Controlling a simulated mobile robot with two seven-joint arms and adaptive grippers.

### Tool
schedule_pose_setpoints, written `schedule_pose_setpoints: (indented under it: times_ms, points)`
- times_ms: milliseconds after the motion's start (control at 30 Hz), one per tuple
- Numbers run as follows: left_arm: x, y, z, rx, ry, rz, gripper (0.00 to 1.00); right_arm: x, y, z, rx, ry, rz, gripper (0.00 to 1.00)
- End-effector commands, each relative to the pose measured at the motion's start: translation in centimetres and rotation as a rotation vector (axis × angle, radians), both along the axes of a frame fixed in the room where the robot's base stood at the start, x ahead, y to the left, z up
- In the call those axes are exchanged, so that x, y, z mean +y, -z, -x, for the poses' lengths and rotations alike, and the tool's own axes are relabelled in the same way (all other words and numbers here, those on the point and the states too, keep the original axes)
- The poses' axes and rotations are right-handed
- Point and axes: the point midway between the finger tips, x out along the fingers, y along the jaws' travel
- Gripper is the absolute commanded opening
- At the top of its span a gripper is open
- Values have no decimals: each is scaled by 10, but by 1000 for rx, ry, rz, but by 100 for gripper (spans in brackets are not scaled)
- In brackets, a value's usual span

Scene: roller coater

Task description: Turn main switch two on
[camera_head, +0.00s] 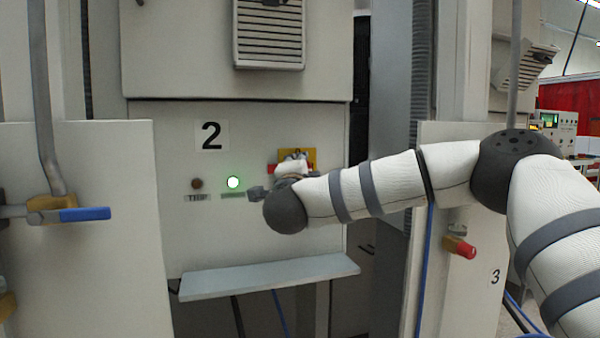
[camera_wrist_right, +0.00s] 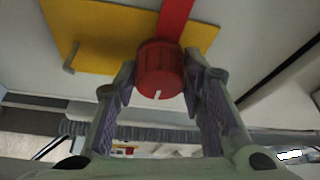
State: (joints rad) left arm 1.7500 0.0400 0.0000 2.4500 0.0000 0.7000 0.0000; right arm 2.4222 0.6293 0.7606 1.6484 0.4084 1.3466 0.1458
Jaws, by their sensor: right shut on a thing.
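Main switch two is a red knob (camera_wrist_right: 160,72) with a white mark on its lower rim in the right wrist view. A red bar runs up behind it over a yellow plate (camera_wrist_right: 108,38). In the head view the yellow plate (camera_head: 311,156) is on the panel marked 2, and my gripper and wrist hide most of the switch. My right gripper (camera_head: 290,173) is at the switch. In the right wrist view its fingers (camera_wrist_right: 160,84) stand on both sides of the knob, shut on it. My left gripper is not in view.
A green lamp (camera_head: 233,182) is lit on the panel, and a dark lamp (camera_head: 196,184) is left of it. A grey shelf (camera_head: 265,277) juts out below. A blue-handled valve (camera_head: 84,214) is at the left. A red knob (camera_head: 460,247) is on the panel marked 3.

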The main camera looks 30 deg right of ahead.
Motion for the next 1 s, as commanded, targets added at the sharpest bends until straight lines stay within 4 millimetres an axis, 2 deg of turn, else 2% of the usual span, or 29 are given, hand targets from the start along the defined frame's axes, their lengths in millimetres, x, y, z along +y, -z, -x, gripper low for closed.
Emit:
schedule_pose_setpoints:
  times_ms: [433,467,500,533,833,933,1000]
  points:
    - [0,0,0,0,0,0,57,1,1,0,-1,-2,-9,9]
    - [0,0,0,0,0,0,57,1,1,0,-1,-2,-9,44]
    - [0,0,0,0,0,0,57,1,1,0,-1,-2,-9,53]
    - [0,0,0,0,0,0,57,1,1,0,-1,-2,-9,57]
    - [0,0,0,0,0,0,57,2,0,1,-1,-1,-7,57]
    - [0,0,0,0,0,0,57,10,1,12,-1,-4,-8,57]
    - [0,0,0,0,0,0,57,21,2,26,-1,-6,-6,57]
